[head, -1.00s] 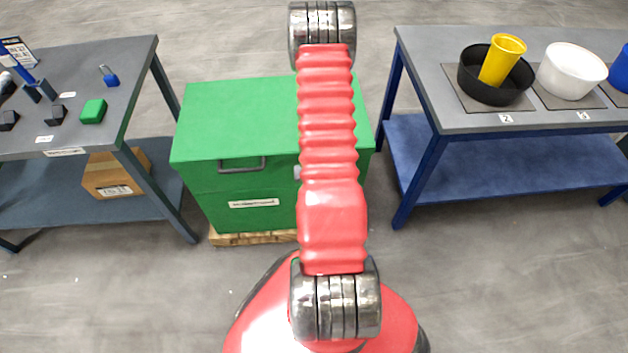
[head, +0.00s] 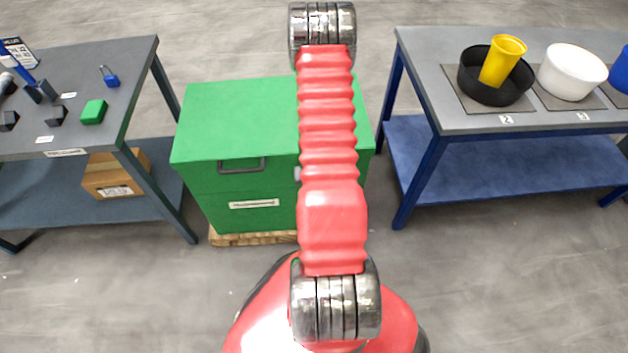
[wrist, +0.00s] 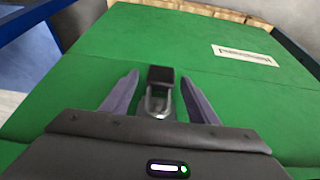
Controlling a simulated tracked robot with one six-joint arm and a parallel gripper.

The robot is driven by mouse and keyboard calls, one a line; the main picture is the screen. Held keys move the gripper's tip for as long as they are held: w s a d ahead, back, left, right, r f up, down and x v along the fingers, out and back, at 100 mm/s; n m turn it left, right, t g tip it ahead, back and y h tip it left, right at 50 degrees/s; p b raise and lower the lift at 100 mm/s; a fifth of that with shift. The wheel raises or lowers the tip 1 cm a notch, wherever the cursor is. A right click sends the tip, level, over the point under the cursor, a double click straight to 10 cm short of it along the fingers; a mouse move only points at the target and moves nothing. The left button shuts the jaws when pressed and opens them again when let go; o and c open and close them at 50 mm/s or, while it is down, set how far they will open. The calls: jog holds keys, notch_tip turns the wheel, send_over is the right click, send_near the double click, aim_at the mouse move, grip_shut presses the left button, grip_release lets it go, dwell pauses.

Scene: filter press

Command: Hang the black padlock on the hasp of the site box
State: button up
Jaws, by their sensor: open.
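The green site box (head: 235,115) stands ahead of me. Its lid and front also fill the wrist view (wrist: 110,45). In the wrist view the black padlock (wrist: 160,75) is at the box front near the lid seam, with its grey shackle (wrist: 147,103) towards my gripper. The shackle is at the grey metal hasp (wrist: 170,115) and the padlock appears to hang there; the exact threading is too small to tell. My gripper (wrist: 160,80) is open, one finger on each side of the padlock, with gaps to both. My arm hides the hasp area in the head view.
A grey workbench (head: 130,65) with a blue padlock (head: 109,76) and several small items stands left. A blue-framed bench (head: 420,60) with a black bowl (head: 490,92), yellow cup (head: 502,60) and white bowl (head: 570,72) stands right. The box rests on a wooden pallet (head: 240,238).

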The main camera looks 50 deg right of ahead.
jog(key=v, duration=1.3)
jog(key=shift+a+r, duration=0.15)
jog(key=shift+r, duration=0.15)
jog(key=shift+s, duration=0.2)
dwell(0.5)
jog(key=s+a+g+y, duration=0.2)
jog(key=s+a, duration=0.2)
jog(key=a, duration=0.2)
jog(key=w+a+r+n+t, duration=0.1)
jog(key=a+r+n, duration=0.2)
jog(key=a+r, duration=0.6)
jog(key=w+a+r+n+t+y, duration=0.1)
jog(key=w+a+r+n+t, duration=0.1)
jog(key=a+r, duration=0.7)
jog(key=w+a+r+n+t, duration=0.1)
jog(key=a+r+n, duration=0.3)
jog(key=a+r, duration=0.5)
notch_tip(320, 180, up, 10)
jog(key=shift+w+a+r+n+t, duration=0.1)
jog(key=shift+w+a+n+t, duration=0.05)
jog(key=shift+a+n+t, duration=0.2)
